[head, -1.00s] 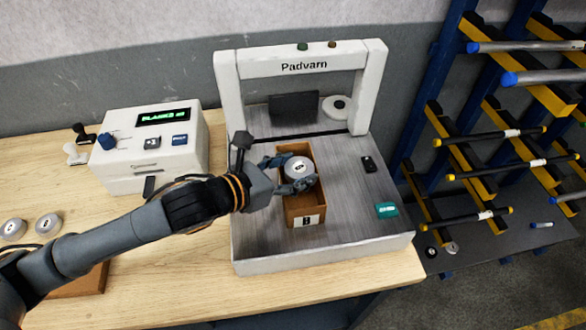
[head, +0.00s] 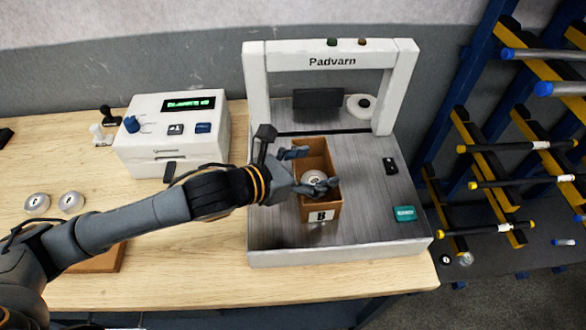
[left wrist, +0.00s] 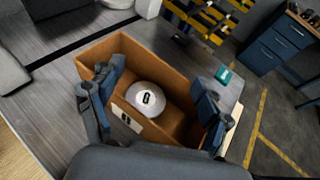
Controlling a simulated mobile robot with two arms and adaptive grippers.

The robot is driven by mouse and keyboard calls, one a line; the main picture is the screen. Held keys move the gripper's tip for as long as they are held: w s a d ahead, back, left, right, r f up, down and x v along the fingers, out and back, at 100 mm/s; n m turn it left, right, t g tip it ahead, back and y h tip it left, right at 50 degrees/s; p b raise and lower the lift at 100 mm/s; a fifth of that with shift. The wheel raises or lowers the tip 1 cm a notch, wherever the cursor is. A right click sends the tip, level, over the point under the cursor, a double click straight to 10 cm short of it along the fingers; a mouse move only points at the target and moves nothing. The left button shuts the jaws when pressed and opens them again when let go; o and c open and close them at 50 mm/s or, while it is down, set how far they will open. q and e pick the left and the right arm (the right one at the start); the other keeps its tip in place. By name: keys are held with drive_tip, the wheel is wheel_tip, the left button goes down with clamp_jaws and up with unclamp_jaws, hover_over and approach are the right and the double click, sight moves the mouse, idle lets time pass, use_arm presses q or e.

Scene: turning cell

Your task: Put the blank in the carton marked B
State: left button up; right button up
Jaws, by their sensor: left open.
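The blank, a round silver disc with a dark-lettered white label (head: 313,178), lies inside the brown carton marked B (head: 324,208). In the left wrist view the blank (left wrist: 148,98) sits low in the carton (left wrist: 172,78), near the end wall with the label. My left gripper (head: 308,168) is open over the carton, its fingers on either side of the blank and apart from it. In the left wrist view the left gripper's fingers (left wrist: 155,100) are spread wide. My right gripper is not in view.
Two more discs (head: 71,202) lie on the table at left, near a white control box (head: 172,140).

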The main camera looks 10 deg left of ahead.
use_arm(q)
drive_tip(key=p+v, duration=0.3)
drive_tip(key=v, duration=0.9)
drive_tip(key=shift+r, duration=0.3)
drive_tip(key=shift+f, duration=0.1)
